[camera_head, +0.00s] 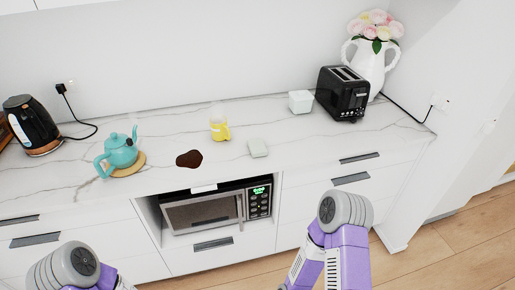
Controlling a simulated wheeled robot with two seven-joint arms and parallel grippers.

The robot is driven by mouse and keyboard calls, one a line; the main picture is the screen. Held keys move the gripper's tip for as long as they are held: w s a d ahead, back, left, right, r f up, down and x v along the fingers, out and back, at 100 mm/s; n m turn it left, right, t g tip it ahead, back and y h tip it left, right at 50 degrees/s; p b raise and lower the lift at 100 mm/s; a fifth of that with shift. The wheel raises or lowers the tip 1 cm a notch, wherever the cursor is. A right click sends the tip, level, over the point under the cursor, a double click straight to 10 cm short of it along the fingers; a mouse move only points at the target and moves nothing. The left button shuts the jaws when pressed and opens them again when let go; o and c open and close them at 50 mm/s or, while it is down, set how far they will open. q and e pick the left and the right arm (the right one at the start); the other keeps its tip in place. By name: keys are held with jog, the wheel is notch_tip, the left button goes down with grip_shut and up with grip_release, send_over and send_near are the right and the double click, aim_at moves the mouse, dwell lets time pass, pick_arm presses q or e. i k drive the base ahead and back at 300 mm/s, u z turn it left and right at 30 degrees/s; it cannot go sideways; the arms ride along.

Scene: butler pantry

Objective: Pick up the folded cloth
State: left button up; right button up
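A small pale grey-green square (258,148), which looks like the folded cloth, lies flat on the white marble counter (330,135) near its front edge, right of the middle. It is apart from the things around it. Nothing covers it. Two of my arms show at the bottom of the head view, one at the lower left and one right of the middle, both in front of the counter. Only purple and grey arm links show. Neither gripper can be seen, and nothing of mine touches the cloth.
A white-green box (300,101), black toaster (343,93) and flower vase (368,62) stand back right. A teal teapot (119,151) and black kettle (32,125) stand left. A microwave (215,207) sits below.

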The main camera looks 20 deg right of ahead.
aim_at(256, 147)
jog(key=z, duration=1.65)
jog(key=i, duration=1.3)
jog(key=u, duration=2.65)
